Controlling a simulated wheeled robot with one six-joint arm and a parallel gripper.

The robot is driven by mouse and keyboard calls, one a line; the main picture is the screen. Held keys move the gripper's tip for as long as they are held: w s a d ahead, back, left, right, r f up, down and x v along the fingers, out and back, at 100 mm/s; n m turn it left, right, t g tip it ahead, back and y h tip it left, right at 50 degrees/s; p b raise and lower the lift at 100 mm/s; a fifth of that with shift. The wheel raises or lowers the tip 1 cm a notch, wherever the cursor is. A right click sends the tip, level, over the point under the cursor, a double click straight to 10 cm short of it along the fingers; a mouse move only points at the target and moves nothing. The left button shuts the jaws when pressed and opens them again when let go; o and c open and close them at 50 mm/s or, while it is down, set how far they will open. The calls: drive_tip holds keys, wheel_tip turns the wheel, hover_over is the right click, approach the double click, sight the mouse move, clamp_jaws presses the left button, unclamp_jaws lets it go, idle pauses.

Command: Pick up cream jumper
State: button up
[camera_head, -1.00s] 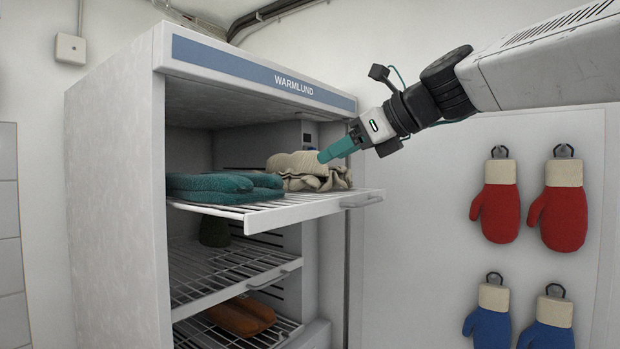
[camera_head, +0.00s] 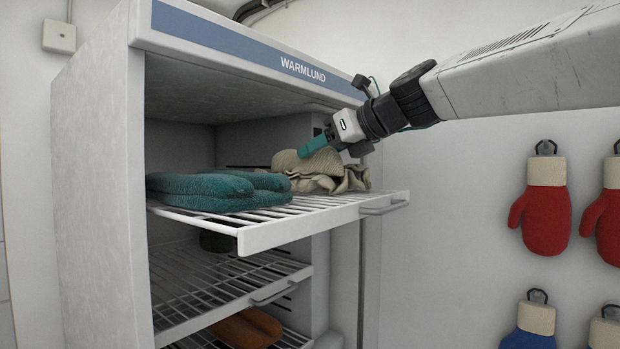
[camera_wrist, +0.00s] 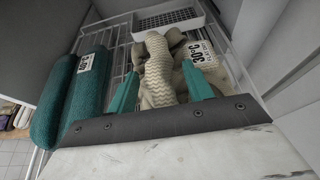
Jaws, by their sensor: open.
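The cream jumper (camera_head: 336,180) lies crumpled on the right part of the pulled-out top rack (camera_head: 262,236) of the drying cabinet. In the wrist view the jumper (camera_wrist: 158,68) shows a ribbed, knitted part running between the two teal fingers. A white tag reading 30°C lies on its right side. My gripper (camera_head: 312,146) is open above the jumper in the head view. In the wrist view my gripper (camera_wrist: 163,92) has one finger to each side of the knitted part. I cannot tell whether the fingers touch it.
A folded teal garment (camera_head: 215,192) lies left of the jumper on the same rack. The cabinet's ceiling and blue WARMLUND header (camera_head: 265,57) are above. An orange item (camera_head: 248,328) is on a lower rack. Red mittens (camera_head: 545,212) hang on the right wall.

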drive_tip(key=shift+x, duration=0.9)
clamp_jaws()
drive_tip(key=shift+r, duration=0.1)
